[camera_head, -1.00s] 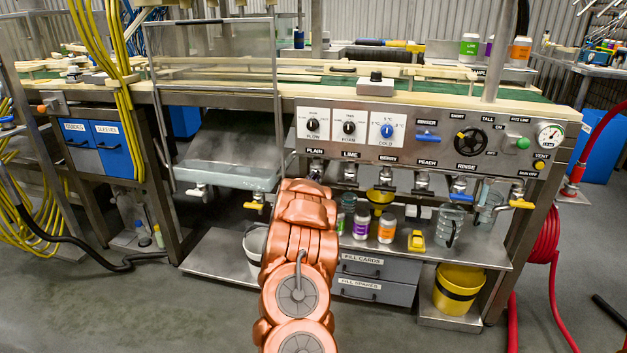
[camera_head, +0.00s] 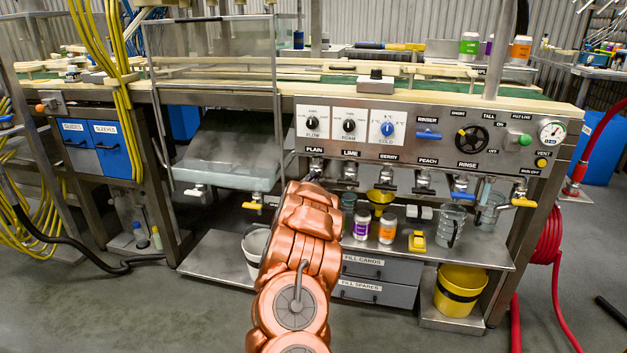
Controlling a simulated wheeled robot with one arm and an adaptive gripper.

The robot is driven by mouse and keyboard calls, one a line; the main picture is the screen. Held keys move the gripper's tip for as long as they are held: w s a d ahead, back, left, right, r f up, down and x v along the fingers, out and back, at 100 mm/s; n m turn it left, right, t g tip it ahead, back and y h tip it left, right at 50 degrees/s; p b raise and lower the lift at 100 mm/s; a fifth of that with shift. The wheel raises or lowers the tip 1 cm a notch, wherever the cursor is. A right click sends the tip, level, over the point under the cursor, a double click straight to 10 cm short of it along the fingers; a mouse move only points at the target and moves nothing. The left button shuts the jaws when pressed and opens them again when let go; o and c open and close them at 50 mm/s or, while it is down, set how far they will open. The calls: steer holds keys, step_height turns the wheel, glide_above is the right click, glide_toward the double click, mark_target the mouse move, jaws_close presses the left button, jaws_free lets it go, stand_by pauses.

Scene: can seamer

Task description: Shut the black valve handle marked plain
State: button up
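The label PLAIN (camera_head: 315,149) is on the steel panel above the leftmost valve of the row under the panel. The plain valve (camera_head: 316,164) shows only its upper part at the tip of my copper-coloured arm. Something dark lies just below it, and I cannot tell whether this is the black handle or part of my gripper. The handle's angle is not readable. My arm rises from the bottom of the picture and hides my gripper, so its fingers and any contact with the handle do not show.
Close on the right are the lime valve (camera_head: 350,173), berry valve (camera_head: 386,178) and peach valve (camera_head: 423,181). A shelf below holds jars such as a purple one (camera_head: 361,224), a yellow block (camera_head: 417,241) and a clear jug (camera_head: 450,226). A clear guard (camera_head: 215,95) stands left.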

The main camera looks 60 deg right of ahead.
steer(key=o, duration=0.5)
steer(key=shift+v, duration=6)
steer(key=shift+o, duration=0.2)
